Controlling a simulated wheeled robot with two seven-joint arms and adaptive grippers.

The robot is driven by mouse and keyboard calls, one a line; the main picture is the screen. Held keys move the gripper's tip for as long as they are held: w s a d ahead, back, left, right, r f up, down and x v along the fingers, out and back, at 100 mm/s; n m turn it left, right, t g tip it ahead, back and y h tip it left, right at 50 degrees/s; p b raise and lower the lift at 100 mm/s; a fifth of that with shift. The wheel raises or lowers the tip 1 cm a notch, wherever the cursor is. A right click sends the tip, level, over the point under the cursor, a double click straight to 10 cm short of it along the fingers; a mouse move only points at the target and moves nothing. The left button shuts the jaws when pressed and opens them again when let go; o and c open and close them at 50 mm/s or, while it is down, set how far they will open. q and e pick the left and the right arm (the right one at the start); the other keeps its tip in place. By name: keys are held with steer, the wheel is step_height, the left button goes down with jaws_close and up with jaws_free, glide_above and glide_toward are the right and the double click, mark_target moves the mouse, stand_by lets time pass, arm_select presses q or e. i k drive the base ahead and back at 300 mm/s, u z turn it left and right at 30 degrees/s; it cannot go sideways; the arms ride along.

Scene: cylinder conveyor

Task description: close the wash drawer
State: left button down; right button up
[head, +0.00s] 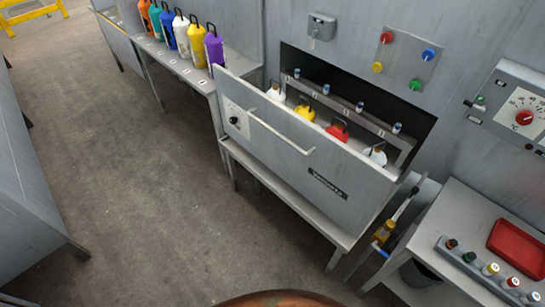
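The wash drawer (300,165) is a grey metal drawer, pulled out from a dark opening in the grey wall unit. Its front has a pale bar handle (279,136) and a black knob (234,121). Inside stand a white bottle (276,93), a yellow bottle (305,112), a red bottle (337,131) and another white bottle (377,155), partly hidden by the drawer front. Neither of my grippers shows in the head view.
Several coloured bottles (183,36) stand on a shelf at upper left. A grey cabinet (30,180) is at far left. The floor (150,190) between is clear.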

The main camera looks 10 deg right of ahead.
mark_target(335, 175)
steer(key=z, duration=0.85)
steer(key=i, duration=0.3)
steer(key=u, duration=0.05)
